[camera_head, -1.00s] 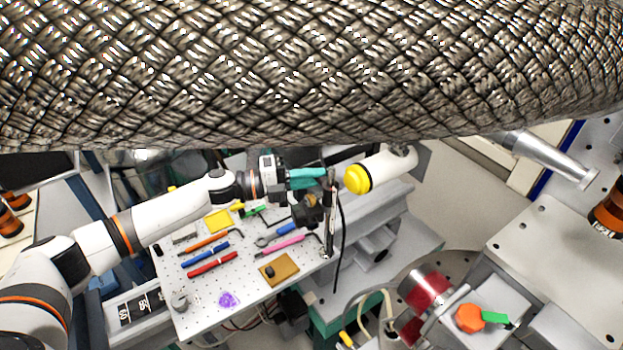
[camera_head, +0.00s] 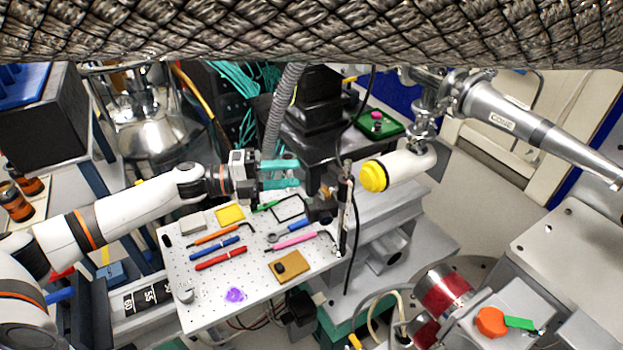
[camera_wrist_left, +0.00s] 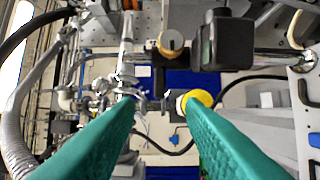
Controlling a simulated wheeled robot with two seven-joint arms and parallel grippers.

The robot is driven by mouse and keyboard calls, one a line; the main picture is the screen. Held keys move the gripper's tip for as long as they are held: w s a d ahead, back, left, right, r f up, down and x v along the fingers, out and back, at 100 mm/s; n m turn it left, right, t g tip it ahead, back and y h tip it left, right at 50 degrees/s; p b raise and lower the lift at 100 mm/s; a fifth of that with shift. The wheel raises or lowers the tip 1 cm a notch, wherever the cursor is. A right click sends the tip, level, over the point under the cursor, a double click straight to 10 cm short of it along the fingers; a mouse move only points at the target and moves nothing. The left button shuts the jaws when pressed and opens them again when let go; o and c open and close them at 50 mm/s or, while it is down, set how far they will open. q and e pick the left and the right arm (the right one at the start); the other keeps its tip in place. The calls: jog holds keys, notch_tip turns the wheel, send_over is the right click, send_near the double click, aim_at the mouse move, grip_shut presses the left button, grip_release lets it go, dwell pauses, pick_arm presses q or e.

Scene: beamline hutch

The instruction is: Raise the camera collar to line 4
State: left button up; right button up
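A thin upright post (camera_head: 344,215) stands at the right edge of the perforated board. A small dark camera body with a brownish knob (camera_head: 326,192) sits beside it, partly hard to make out. In the left wrist view the black camera box (camera_wrist_left: 228,42) and the round knob (camera_wrist_left: 171,43) show by a metal rod, above the fingertips in the picture. My left gripper (camera_head: 297,173) has its two teal fingers apart, nothing between them, left of the post and not touching it. The same fingers show spread in the left wrist view (camera_wrist_left: 160,105). Scale lines cannot be read. My right gripper is out of view.
A white cylinder with a yellow cap (camera_head: 373,176) is just right of the post. The board (camera_head: 205,305) holds several pens and tools. A black cable (camera_head: 357,235) hangs by the post. A braided hose (camera_head: 310,32) covers the top of the head view.

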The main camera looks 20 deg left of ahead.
pick_arm(q)
jog(key=b+v, duration=0.1)
jog(key=v, duration=0.2)
jog(key=shift+s+a, duration=0.1)
jog(key=shift+a, duration=0.15)
dwell(0.4)
